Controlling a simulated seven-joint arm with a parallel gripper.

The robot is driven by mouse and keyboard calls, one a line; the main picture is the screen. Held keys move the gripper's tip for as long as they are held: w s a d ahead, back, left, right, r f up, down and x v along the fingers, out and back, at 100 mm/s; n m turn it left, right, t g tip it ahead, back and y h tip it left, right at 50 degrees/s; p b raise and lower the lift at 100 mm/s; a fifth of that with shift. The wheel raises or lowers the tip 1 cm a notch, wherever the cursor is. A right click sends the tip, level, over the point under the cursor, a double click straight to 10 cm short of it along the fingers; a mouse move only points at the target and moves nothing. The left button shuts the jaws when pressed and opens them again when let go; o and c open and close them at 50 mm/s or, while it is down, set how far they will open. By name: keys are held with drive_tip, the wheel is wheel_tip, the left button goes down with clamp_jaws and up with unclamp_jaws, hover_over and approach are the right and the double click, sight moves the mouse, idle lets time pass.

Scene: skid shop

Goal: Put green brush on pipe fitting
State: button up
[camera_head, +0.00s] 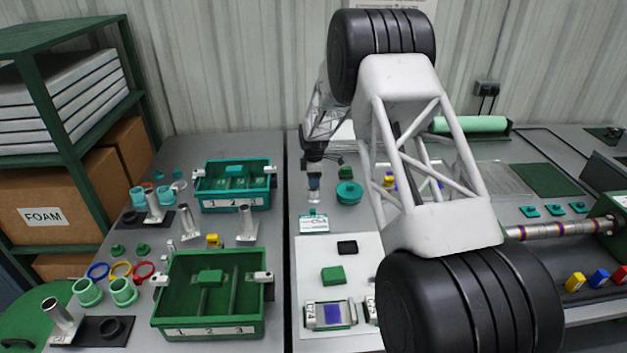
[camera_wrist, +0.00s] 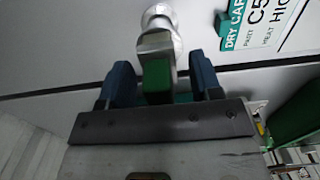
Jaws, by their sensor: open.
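My gripper (camera_wrist: 160,85) is open, its two blue fingers on either side of a small green block with a grey metal part, which looks like the green brush (camera_wrist: 157,82). Narrow gaps show between it and each finger. A pale, shiny round-ended piece, probably the pipe fitting (camera_wrist: 160,18), is just beyond the grey part; I cannot tell whether they touch. In the head view, my gripper (camera_head: 314,182) points down above a small pale upright piece (camera_head: 314,196) behind the white card. The brush cannot be made out clearly there.
A white-and-teal card (camera_head: 314,224) lies close in front of my gripper. A teal round container (camera_head: 349,192) and a green block (camera_head: 346,172) stand to its right. Green bin (camera_head: 212,335) and teal bin (camera_head: 234,207) are on the left table. My arm hides much of the right table.

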wheel_tip(320, 180, up, 12)
drive_tip(key=shift+f, duration=0.1)
idle(0.5)
idle(0.7)
drive_tip(key=s+d+r+m, duration=0.2)
drive_tip(key=s+r+m, duration=0.1)
drive_tip(key=s+r, duration=0.5)
drive_tip(key=s+d+r+m+t, duration=0.1)
drive_tip(key=s+d+r+m, duration=0.15)
drive_tip(key=s+r, duration=0.6)
drive_tip(key=s+d+r+m, duration=0.25)
drive_tip(key=s+r, duration=0.25)
drive_tip(key=s, duration=0.7)
drive_tip(key=s+d+f+m, duration=0.1)
drive_tip(key=s+m, duration=0.4)
drive_tip(key=s, duration=1.3)
drive_tip(key=s+d+f+m+t, duration=0.1)
drive_tip(key=s+m, duration=0.4)
drive_tip(key=s, duration=1.3)
drive_tip(key=shift+d+t, duration=0.3)
drive_tip(key=shift+d, duration=0.45)
